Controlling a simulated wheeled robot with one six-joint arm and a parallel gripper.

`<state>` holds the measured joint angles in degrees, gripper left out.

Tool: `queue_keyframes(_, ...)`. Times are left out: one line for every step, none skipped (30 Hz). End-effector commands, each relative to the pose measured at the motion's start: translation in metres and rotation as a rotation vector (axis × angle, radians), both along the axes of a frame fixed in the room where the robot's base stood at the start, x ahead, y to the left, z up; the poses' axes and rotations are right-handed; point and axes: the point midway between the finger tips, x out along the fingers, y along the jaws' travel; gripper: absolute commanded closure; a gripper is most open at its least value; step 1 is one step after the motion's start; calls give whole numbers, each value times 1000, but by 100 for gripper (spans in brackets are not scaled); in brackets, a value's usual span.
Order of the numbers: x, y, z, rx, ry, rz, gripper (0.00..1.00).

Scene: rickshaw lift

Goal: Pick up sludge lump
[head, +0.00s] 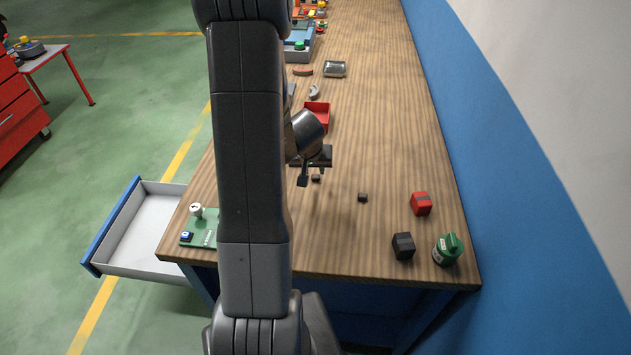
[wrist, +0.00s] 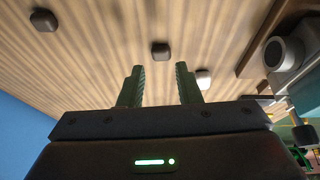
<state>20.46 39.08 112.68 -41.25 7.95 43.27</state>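Small dark lumps lie on the wooden bench; I cannot tell for sure which is the sludge lump. In the head view one dark lump (head: 362,197) lies right of my gripper (head: 314,174), and another small dark piece (head: 316,178) shows just below it. In the wrist view my gripper (wrist: 159,70) has its two green fingers apart with nothing between them. A dark lump (wrist: 160,51) lies beyond the gap, a paler-topped lump (wrist: 203,79) is by the right finger, and a third (wrist: 43,20) is at upper left.
A black block (head: 403,246), a red block (head: 420,204) and a green jar (head: 447,249) stand near the bench's right front corner. A red tray (head: 318,113) is behind my gripper. An open drawer (head: 147,222) juts out left. My arm hides part of the bench.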

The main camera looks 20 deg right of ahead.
Motion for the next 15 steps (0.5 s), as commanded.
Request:
queue_keyframes(1, -1, -5, 0, 1, 0, 69)
queue_keyframes(2, -1, -8, 0, 1, 0, 69)
queue_keyframes(4, -2, -13, 1, 2, 1, 69)
queue_keyframes(5, -3, -18, 0, 1, 0, 69)
queue_keyframes(7, -4, -23, 0, 1, 1, 69)
queue_keyframes(9, -5, -29, 0, 1, 0, 69)
queue_keyframes(11, -6, -34, 1, 2, 1, 69)
queue_keyframes(12, -7, -37, 1, 1, -1, 69)
queue_keyframes(13, -8, -41, 0, 1, 0, 69)
queue_keyframes(14, -8, -44, 1, 1, -1, 69)
queue_keyframes(15, -9, -46, 1, 1, -1, 69)
queue_keyframes(16, -10, -48, 0, 1, 0, 69)
queue_keyframes(17, -10, -48, 0, 1, 0, 69)
queue_keyframes(17, -10, -48, 0, 0, 0, 69)
queue_keyframes(18, -10, -48, 0, 0, 0, 69)
